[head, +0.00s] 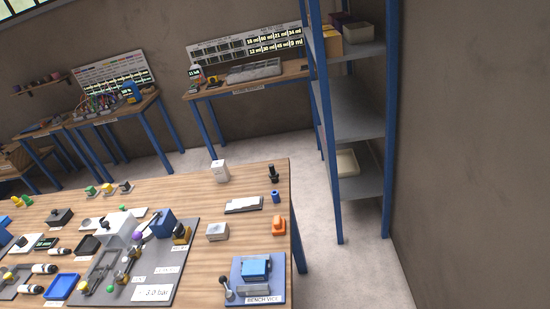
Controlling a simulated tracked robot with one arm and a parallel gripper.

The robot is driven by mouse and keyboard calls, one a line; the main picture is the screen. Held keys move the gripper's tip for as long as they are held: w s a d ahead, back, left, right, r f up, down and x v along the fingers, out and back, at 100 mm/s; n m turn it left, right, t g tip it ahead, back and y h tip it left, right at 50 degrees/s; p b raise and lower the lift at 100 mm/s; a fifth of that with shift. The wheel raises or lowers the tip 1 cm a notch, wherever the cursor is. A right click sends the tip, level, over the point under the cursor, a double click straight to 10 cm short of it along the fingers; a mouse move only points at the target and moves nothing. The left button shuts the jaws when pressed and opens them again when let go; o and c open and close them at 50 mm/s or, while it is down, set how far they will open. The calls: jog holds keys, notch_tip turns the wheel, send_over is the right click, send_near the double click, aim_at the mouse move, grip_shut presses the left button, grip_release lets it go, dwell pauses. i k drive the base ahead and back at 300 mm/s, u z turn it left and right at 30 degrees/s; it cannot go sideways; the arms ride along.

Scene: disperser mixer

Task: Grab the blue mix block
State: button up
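Several blue things are on the wooden bench (210,272), and I cannot tell for sure which is the blue mix block. A small blue upright piece (276,197) stands near the bench's right edge, behind an orange piece. A blue boxy piece (160,224) is on the grey plate at the middle. The blue bench vice (256,268) sits at the front right corner, with a lever at its left. My gripper is not in view.
An orange piece (279,226), a grey-white block (217,231), a white box (220,171) and a dark upright piece (273,174) stand on the bench. A blue-framed shelf (360,122) rises behind it at right. Pale floor (352,272) is clear beside the bench.

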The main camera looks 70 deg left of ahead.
aim_at(252, 270)
jog(key=u, duration=0.1)
jog(key=k, duration=1.55)
jog(key=u, duration=1.45)
jog(key=i, duration=1)
jog(key=z, duration=0.05)
